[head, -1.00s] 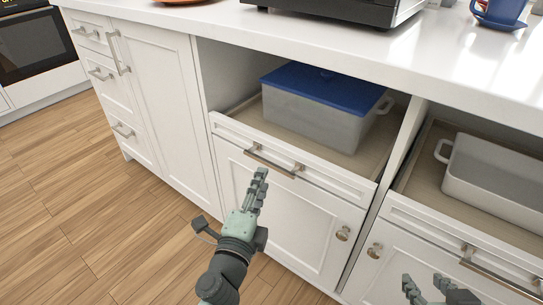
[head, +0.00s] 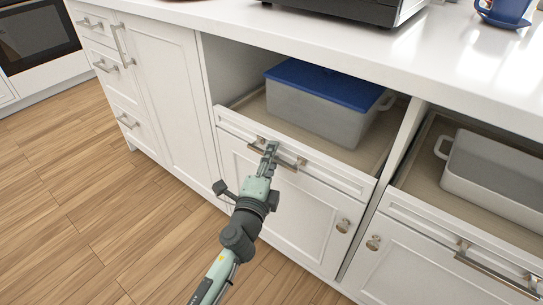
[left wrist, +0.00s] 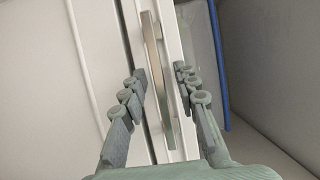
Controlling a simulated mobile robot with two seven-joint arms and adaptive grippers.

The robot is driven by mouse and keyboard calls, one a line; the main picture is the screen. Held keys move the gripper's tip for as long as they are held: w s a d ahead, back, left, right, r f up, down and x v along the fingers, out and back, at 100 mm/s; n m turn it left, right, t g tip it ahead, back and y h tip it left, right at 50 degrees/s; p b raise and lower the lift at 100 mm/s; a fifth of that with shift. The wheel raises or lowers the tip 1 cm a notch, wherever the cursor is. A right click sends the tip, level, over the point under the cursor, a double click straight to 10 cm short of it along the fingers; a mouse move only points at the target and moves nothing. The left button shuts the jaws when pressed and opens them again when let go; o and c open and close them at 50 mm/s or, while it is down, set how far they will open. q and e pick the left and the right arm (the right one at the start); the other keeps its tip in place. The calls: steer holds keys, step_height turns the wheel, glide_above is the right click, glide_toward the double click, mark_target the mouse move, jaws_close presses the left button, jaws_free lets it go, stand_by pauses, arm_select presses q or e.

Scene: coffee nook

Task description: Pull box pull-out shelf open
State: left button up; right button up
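The box pull-out shelf (head: 366,187) is a white-fronted tray in an open bay of the cabinet. It carries a translucent box (head: 318,116) with a blue lid. A metal bar handle (head: 290,163) runs along its front. My left gripper (head: 270,150) is at this handle. In the left wrist view the fingers (left wrist: 160,88) are open, one on each side of the handle (left wrist: 157,75), with gaps between; I cannot see them press on it. The shelf sits within its bay, its front about level with the cabinet face. My right gripper is out of view.
Below the shelf is a cabinet door with a round knob (head: 343,226). To the right, another pull-out shelf holds a white bin (head: 490,176). The white countertop (head: 440,55) overhangs above, with a dark appliance (head: 350,8) on it. The wooden floor (head: 90,200) in front is clear.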

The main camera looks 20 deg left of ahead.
arm_select(q)
jaws_close()
steer(key=shift+s, duration=0.1)
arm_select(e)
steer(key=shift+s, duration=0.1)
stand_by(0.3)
